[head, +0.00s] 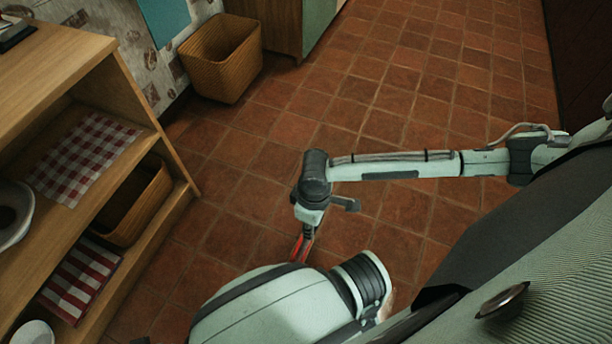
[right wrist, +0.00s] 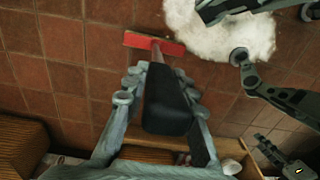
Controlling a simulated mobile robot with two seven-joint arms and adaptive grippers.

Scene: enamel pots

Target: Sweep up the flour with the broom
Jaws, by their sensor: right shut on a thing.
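The broom's red head (right wrist: 138,40) is on the tiled floor in the right wrist view, its right end at the edge of the flour. The flour (right wrist: 256,35) is a white patch at the top of that view. My right gripper (right wrist: 162,92) is shut on the broom's dark handle (right wrist: 168,108). In the head view, the right gripper (head: 307,232) is low in the middle, with a red piece by it, and the flour is not visible.
A wooden shelf unit (head: 95,55) with checked and striped cloths stands at the left in the head view. A wicker basket (head: 222,62) stands by the wall. The tiled floor (head: 400,90) at the top middle is clear.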

